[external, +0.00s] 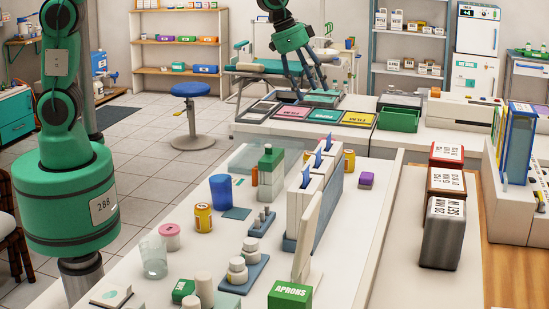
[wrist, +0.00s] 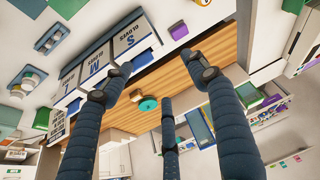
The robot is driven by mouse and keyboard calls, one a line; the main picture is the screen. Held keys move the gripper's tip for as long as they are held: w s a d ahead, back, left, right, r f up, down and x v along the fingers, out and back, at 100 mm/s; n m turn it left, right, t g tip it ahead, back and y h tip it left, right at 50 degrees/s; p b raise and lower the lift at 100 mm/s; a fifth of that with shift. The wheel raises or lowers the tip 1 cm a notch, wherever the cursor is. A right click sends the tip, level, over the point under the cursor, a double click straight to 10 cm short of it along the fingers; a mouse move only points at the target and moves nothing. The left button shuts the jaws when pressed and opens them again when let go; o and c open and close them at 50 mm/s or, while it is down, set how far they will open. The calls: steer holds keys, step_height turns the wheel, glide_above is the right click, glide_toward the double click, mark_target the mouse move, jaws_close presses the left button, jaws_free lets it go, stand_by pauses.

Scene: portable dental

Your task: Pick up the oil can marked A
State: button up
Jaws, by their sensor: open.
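Several small yellow cans stand on the near white counter in the external view. One yellow can (external: 203,217) is left of centre, and another yellow can (external: 349,160) is behind the white glove boxes. Their labels are too small to read, so I cannot tell which is marked A. In the wrist view, a yellow round thing (wrist: 203,2) is cut off at the top edge. My gripper (external: 312,84) is open and empty, fingers spread and pointing down near the far counter, away from these cans. Its dark fingers also show in the wrist view (wrist: 157,82).
White glove boxes (wrist: 115,40) stand near the wooden strip. A purple block (external: 367,180) is near the far yellow can. A blue cup (external: 220,190) and a clear glass (external: 153,257) stand nearby. Labelled trays (external: 293,113) and a green bin (external: 399,119) are near my gripper.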

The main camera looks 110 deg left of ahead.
steer(key=w+a+f, duration=0.3)
steer(key=a+f, duration=0.4)
steer(key=a, duration=0.2)
steer(key=n+p, duration=0.1)
steer(key=p, duration=0.1)
glide_toward(348, 151)
step_height(348, 151, up, 3)
steer(key=shift+s+d+g, duration=0.3)
steer(key=shift+d, duration=0.1)
steer(key=shift+b+x, duration=0.9)
steer(key=shift+x, duration=3.4)
steer(key=shift+a, duration=0.1)
steer(key=shift+b+x, duration=0.7)
steer(key=shift+x, duration=1.85)
steer(key=shift+a, duration=0.1)
